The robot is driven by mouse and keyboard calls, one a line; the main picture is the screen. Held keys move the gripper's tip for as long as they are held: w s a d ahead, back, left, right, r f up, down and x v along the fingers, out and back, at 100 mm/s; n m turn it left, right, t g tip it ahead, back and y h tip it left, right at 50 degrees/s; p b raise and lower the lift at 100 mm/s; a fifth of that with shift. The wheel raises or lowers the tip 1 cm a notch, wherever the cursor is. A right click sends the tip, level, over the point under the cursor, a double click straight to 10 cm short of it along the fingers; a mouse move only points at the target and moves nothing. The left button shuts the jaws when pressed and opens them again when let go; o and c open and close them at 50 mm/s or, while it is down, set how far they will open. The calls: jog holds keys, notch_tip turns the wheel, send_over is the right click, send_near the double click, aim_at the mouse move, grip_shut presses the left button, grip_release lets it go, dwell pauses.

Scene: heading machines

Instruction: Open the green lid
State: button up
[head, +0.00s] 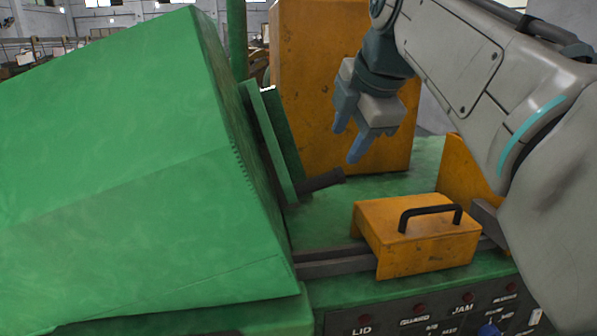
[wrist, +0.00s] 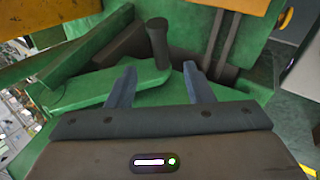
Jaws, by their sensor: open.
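A large green sloped cover (head: 130,170), which looks like the lid, fills the left of the head view. A flat green bar (head: 272,150) stands tilted at its right edge, with a dark cylindrical handle (head: 322,181) sticking out to the right. In the wrist view the green bar (wrist: 95,88) reaches in from the left, and the dark handle (wrist: 157,42) rises from its end, ahead of and between my fingers. My gripper (head: 348,142) is open and empty, above and right of the handle, apart from it. How the bar joins the cover is hidden.
A yellow guard box (head: 415,235) with a black handle sits on a rail at the front right. A tall yellow panel (head: 330,70) stands behind my gripper. A control panel (head: 420,315) labelled LID, GUARD and JAM is below. The green deck (head: 325,215) between handle and guard is clear.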

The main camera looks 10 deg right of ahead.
aim_at(326, 176)
jog(key=x, duration=1.3)
jog(key=shift+w+a+f, duration=0.1)
jog(key=shift+a+f, duration=0.1)
jog(key=shift+a, duration=0.05)
grip_shut()
jog(key=shift+r+p, duration=0.1)
jog(key=shift+p, duration=0.2)
